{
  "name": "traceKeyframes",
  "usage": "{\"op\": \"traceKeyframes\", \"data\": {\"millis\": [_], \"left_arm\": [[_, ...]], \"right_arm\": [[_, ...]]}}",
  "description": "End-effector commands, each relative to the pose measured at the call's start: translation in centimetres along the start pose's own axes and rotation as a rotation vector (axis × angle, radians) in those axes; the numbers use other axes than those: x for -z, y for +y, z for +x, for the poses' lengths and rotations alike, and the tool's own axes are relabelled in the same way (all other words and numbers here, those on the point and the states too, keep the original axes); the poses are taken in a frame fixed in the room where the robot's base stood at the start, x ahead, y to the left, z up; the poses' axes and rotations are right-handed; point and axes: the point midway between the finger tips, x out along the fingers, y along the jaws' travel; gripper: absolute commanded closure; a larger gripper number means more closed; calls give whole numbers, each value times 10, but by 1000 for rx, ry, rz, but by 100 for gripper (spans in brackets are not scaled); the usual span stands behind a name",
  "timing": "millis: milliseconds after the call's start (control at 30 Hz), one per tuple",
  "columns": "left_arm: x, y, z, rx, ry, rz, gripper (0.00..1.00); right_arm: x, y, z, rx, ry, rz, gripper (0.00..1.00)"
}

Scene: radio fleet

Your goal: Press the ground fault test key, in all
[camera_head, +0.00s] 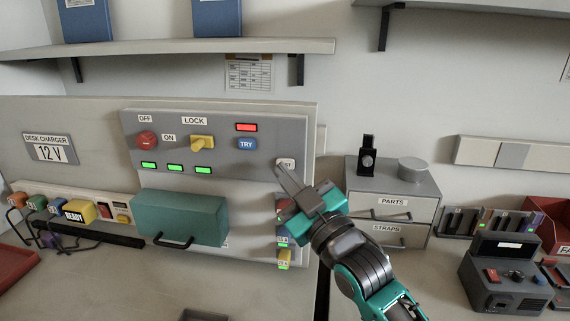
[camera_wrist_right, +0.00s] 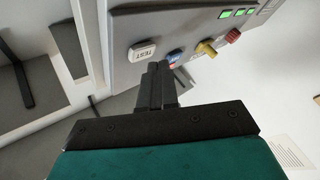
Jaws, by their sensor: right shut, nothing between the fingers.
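The test key (camera_head: 286,163) is a pale key at the right end of the grey panel (camera_head: 225,172). Its label reads TEST in the right wrist view (camera_wrist_right: 142,51); in the head view my fingertips partly cover it. My right gripper (camera_head: 281,172) is shut and empty, its fingers pointing at the panel just below the key. In the wrist view my fingertips (camera_wrist_right: 158,67) are beside the key, close to the panel; I cannot tell whether they touch anything. My left gripper is not in view.
The panel also has a red OFF button (camera_head: 146,140), a yellow LOCK switch (camera_head: 203,143), a blue TRY key (camera_head: 247,144), a lit red lamp (camera_head: 246,127) and three lit green lamps. A teal box with a handle (camera_head: 180,217) juts out below. Grey drawers (camera_head: 393,203) stand at right.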

Motion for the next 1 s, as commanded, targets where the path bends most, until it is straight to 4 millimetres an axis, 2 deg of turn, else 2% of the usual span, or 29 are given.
{"op": "traceKeyframes", "data": {"millis": [1000], "left_arm": [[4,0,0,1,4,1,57]], "right_arm": [[-6,6,8,0,0,-1,100]]}}
